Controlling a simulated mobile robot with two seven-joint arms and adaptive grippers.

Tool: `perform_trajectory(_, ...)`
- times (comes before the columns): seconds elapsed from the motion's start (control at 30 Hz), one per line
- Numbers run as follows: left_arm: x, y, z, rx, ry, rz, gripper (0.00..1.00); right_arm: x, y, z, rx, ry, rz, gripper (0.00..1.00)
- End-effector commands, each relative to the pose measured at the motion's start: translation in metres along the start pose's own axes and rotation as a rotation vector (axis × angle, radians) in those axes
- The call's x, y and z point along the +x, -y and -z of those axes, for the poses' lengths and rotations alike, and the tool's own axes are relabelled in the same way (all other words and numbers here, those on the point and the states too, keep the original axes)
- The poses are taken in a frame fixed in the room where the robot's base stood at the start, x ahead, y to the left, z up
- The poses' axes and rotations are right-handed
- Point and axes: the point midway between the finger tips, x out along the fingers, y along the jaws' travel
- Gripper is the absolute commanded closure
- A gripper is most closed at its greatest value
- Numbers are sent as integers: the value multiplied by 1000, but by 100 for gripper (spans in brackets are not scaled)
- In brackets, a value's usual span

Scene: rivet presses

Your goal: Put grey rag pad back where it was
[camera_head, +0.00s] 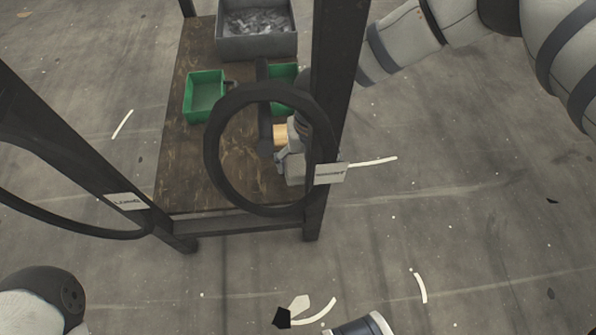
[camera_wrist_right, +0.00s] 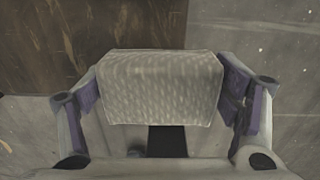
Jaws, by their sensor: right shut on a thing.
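The grey rag pad (camera_wrist_right: 160,85), pale with a woven pattern, fills the space between the fingers of my right gripper (camera_wrist_right: 160,98) in the right wrist view. The gripper is shut on it, with a purple-lined finger at each side. In the head view my right arm passes behind a dark post, and part of the right gripper (camera_head: 288,158) shows through a black ring, over the right side of the brown bench top (camera_head: 185,150). I cannot clearly make out the pad there. My left gripper is not in view.
On the bench stand a green bin (camera_head: 205,96), another green bin (camera_head: 284,75) partly hidden, and a grey bin (camera_head: 257,40) of metal pieces. The black ring (camera_head: 215,158) and dark post (camera_head: 338,70) stand close to my right gripper. Open floor lies right.

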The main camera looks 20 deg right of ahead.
Motion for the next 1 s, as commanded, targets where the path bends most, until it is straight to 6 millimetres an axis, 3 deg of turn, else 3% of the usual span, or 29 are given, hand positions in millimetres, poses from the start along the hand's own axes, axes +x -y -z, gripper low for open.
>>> perform_trajectory(0.17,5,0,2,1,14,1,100,2,-20,0,-3,1,-1,62)
perform_trajectory(0.3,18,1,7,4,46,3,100,37,-16,0,1,-4,2,62)
perform_trajectory(0.5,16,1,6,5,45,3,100,35,-16,0,0,2,0,62)
perform_trajectory(0.53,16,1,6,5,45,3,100,35,-16,0,0,2,0,13)
perform_trajectory(0.6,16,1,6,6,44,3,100,35,-16,0,0,2,0,0)
perform_trajectory(1.0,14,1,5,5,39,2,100,28,-16,-1,1,3,-1,0)
